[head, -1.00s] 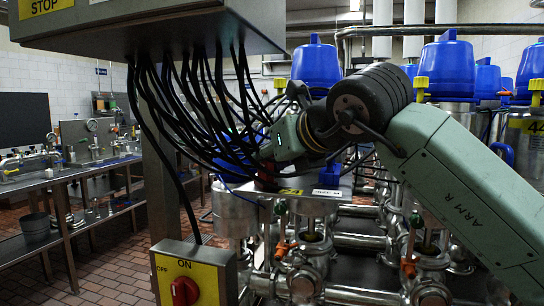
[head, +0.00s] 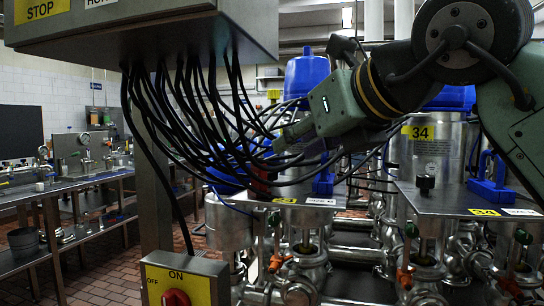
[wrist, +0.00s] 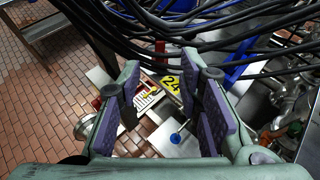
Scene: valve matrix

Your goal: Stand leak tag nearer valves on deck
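My gripper (wrist: 168,108) is open in the wrist view, with its purple pads apart and nothing clasped. Below, between the fingers, lie a small white marked card (wrist: 147,98) and a yellow number label (wrist: 171,86); I cannot tell whether the card is the leak tag. In the head view the gripper (head: 287,137) is above the near steel deck (head: 300,216), its fingertips partly hidden by black cables. A red piece (head: 262,181) and an upright blue piece (head: 323,181) stand on that deck. Valves with red-orange handles (head: 405,277) sit below the decks.
Black cables (head: 205,125) hang from the control box (head: 150,35) and crowd around the gripper. A second deck (head: 450,200) at right holds a steel vessel (head: 430,150), a black knob (head: 425,188) and a blue piece (head: 490,180). A switch box (head: 190,280) is at front.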

